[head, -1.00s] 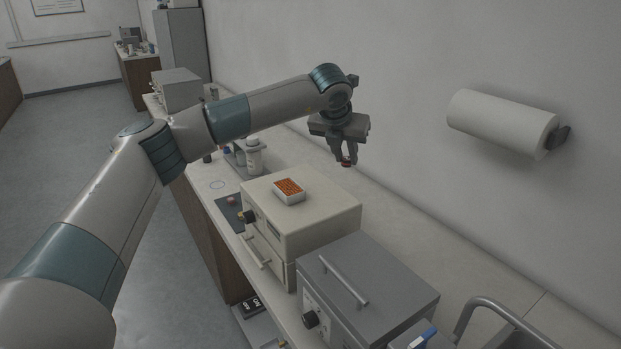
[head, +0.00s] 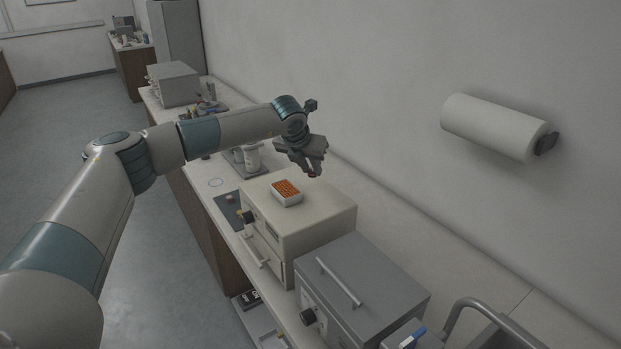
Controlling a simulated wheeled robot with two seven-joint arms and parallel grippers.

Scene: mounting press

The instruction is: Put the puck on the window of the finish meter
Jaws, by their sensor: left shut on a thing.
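My left gripper (head: 312,170) is shut on a small dark red puck (head: 312,175). It holds the puck in the air above and behind the cream box-shaped machine, near the wall side of the bench. Only a little of the puck shows below the fingertips. I cannot make out the finish meter or its window for sure in the head view. My right gripper is not in view.
An orange-filled white tray (head: 287,199) sits on the cream machine (head: 315,213). A grey machine with a bar handle (head: 375,280) stands in front. A dark mat (head: 228,212) with small items lies left. A paper roll (head: 490,125) hangs on the wall. The bench's wall-side strip is clear.

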